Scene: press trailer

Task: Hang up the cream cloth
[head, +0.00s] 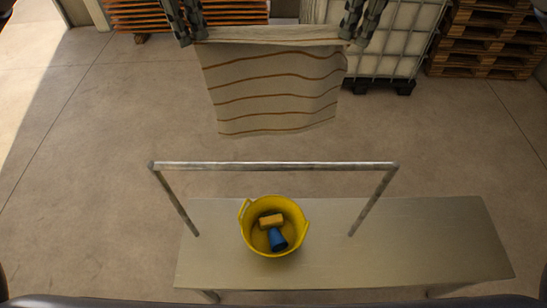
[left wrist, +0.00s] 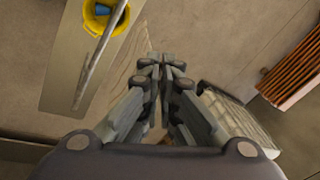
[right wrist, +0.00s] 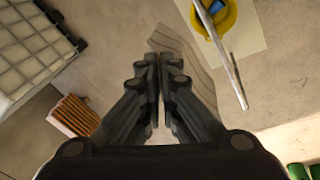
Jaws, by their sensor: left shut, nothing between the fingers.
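The cream cloth (head: 270,85), with several brown stripes, hangs spread out at the top middle of the head view, beyond the rail. Its top edge is nearly level between my grippers. My left gripper (head: 192,40) is shut at the upper left corner; its closed fingertips also show in the left wrist view (left wrist: 162,60). My right gripper (head: 353,40) is shut on the upper right corner; in the right wrist view (right wrist: 152,60) the cloth (right wrist: 185,48) shows beyond the fingers. A metal rail (head: 275,166) on two posts stands bare over the bench.
The bench (head: 420,235) carries a yellow bucket (head: 246,222) with a blue cup (head: 278,240) and a yellow-orange block (head: 271,221), below the rail. A caged white tank (head: 405,35) and wooden pallets (head: 485,45) stand at the back right. Orange slats (head: 140,18) lie at the back left.

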